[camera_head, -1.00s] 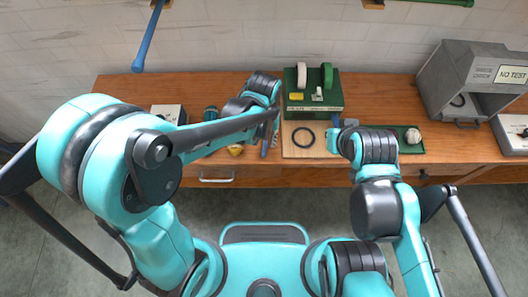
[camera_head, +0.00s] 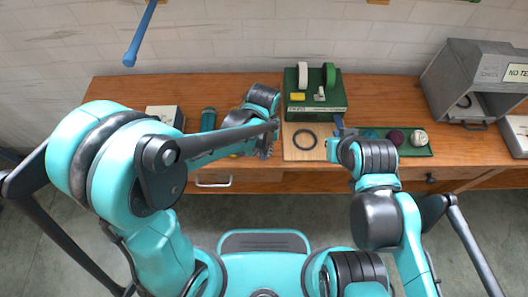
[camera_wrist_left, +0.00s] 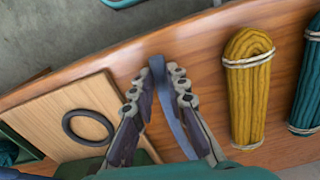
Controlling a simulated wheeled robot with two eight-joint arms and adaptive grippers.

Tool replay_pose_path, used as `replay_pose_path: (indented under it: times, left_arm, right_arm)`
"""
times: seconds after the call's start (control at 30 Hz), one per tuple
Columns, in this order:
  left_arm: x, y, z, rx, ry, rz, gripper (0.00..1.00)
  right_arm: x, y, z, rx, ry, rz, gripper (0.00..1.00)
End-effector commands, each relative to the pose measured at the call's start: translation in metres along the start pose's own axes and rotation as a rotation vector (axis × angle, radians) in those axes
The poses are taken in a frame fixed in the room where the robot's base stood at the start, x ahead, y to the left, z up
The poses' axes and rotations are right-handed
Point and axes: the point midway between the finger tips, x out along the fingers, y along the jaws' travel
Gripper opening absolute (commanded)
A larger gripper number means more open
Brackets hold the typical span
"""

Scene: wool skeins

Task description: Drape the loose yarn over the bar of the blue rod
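The blue rod (camera_head: 140,40) sticks out from the wall at the upper left of the head view. A slate-blue strand, which looks like the loose yarn (camera_wrist_left: 158,68), runs between the fingers of my left gripper (camera_wrist_left: 157,88) in the left wrist view. The fingers stand apart on both sides of it, low over the table's front part. In the head view my left gripper (camera_head: 266,150) is small and partly covered by my arm. My right gripper (camera_head: 338,128) is by the wooden board's right edge; its fingers are too small to read.
A banded yellow skein (camera_wrist_left: 250,85) and a teal skein (camera_wrist_left: 308,85) lie beside the left gripper. A black ring (camera_head: 305,139) lies on a wooden board (camera_head: 290,155). A green box (camera_head: 315,108) stands behind. A green tray (camera_head: 415,152) with balls and a grey cabinet (camera_head: 460,80) are right.

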Motion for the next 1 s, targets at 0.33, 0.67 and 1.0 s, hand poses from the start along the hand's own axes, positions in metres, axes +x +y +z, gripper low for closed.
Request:
replay_pose_path:
  times: [0.33,0.67,1.0]
  left_arm:
    - [-0.012,0.0,0.0,0.0,0.0,0.0,0.01]
    - [-0.082,0.0,0.0,0.0,0.0,0.0,0.01]
    - [-0.122,0.0,0.0,0.0,0.0,0.0,0.01]
  right_arm:
    - [-0.008,0.0,-0.006,0.0,0.0,0.0,0.0]
    - [-0.054,0.0,-0.039,0.0,0.0,0.0,0.0]
    - [-0.079,0.0,-0.056,0.0,0.0,0.0,0.0]
